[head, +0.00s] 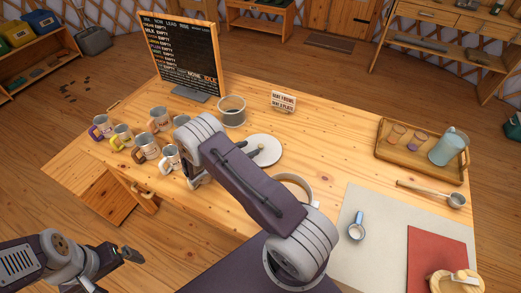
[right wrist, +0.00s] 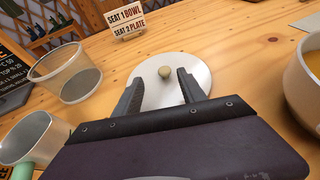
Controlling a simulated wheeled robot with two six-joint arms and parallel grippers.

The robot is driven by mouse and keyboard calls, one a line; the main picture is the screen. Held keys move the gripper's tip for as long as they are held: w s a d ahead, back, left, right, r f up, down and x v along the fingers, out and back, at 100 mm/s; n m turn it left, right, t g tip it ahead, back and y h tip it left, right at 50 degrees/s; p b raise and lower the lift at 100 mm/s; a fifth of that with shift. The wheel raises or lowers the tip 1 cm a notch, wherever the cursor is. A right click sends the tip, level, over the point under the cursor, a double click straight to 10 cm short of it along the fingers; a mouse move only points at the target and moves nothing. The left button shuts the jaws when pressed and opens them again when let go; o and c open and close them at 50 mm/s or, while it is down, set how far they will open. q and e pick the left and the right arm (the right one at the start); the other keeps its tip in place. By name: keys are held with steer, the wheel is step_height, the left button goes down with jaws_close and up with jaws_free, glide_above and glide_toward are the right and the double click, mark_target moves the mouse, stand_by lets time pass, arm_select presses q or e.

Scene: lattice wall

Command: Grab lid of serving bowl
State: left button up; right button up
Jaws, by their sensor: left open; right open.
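The lid (head: 268,156) is a white disc with a small round knob, flat on the wooden table. In the right wrist view the lid (right wrist: 190,66) lies just ahead, its knob (right wrist: 165,71) between my fingertips in the picture. My right gripper (right wrist: 158,88) is open and empty; I cannot tell if it touches the lid. In the head view my right arm hides part of the lid. The likely serving bowl (head: 304,181) stands uncovered, partly behind my arm; its side (right wrist: 303,90) shows at the right wrist view's right edge. My left gripper (head: 132,255) is open and empty, low left, off the table.
Several mugs (head: 147,148) stand left of the lid. An open round container (head: 232,111), a menu board (head: 184,55) and a seat sign (head: 283,101) stand behind. A tray (head: 394,160) with a jug (head: 448,147) is at right. Bare wood lies behind the lid.

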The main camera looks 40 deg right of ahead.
mark_target(261, 146)
steer(key=x, duration=0.4)
steer(key=shift+s+d+f, duration=0.25)
steer(key=shift+s+f, duration=0.05)
steer(key=shift+s, duration=0.1)
steer(key=shift+w+d+f, duration=0.1)
steer(key=shift+d, duration=0.2)
steer(key=shift+a, duration=0.1)
jaws_close()
stand_by(0.6)
